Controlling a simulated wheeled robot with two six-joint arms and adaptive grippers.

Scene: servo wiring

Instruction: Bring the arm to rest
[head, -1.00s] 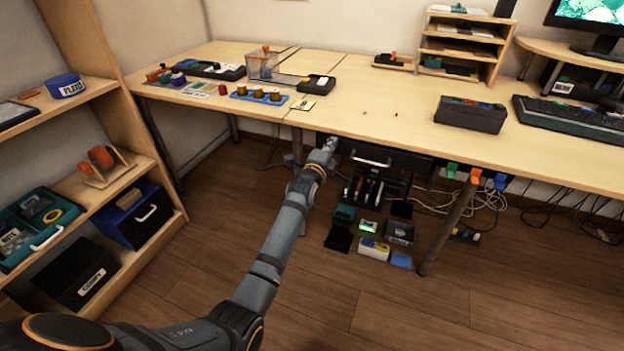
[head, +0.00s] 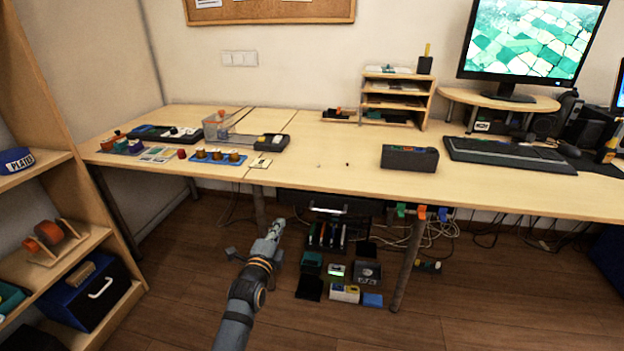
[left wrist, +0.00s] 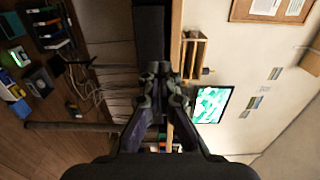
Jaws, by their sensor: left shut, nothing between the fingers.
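My left arm comes up from the bottom of the head view. Its gripper (head: 276,228) is in front of the desk, just below the level of the desk's front edge. The left wrist view shows the gripper's fingers (left wrist: 163,72) shut together with nothing between them. Nothing appears to touch the gripper. My right gripper is in neither current view.
The long wooden desk (head: 330,158) has a dark drawer (head: 318,203) under it. Several small boxes and devices (head: 342,270) lie on the floor below. A wooden shelf unit (head: 95,240) stands at the left. The floor at front right (head: 490,310) is clear.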

